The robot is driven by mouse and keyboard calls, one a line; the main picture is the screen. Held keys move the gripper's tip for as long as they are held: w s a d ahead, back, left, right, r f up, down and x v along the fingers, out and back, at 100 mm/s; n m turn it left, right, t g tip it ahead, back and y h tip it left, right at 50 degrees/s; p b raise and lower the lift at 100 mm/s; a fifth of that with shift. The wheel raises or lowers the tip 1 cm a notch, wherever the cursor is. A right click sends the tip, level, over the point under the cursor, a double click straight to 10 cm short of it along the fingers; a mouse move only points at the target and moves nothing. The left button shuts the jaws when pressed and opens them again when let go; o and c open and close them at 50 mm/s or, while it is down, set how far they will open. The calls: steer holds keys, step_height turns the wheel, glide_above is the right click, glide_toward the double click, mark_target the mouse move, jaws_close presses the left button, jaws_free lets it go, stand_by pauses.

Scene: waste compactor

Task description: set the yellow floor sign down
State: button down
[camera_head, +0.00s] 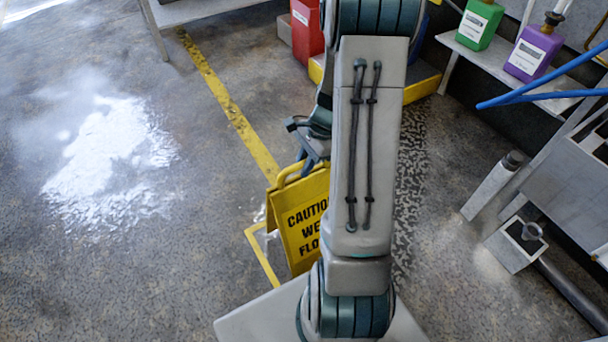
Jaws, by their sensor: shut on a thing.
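The yellow floor sign (301,216) shows left of my arm in the head view, with black lettering reading "CAUTION WE… FLO…". It looks roughly upright, and its right side is hidden behind my arm. My gripper (312,163) is at the sign's top edge, by its handle, and is shut on it. The fingertips are partly hidden by my arm. Whether the sign's bottom edge touches the floor cannot be told. A yellow outline (262,258) shows low beside the sign's left edge; I cannot tell whether it is floor marking or part of the sign.
A worn yellow floor line (228,105) runs toward the sign. A bright, wet-looking patch (115,160) lies on the open floor at left. A shelf (455,45) with green (479,25) and purple (533,52) bottles, blue hoses (540,97) and grey equipment (560,180) stand at right.

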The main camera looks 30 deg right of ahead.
steer(key=shift+f+b, duration=0.9)
steer(key=shift+f, duration=1.1)
steer(key=c, duration=1.3)
jaws_free()
steer(key=shift+c, duration=0.2)
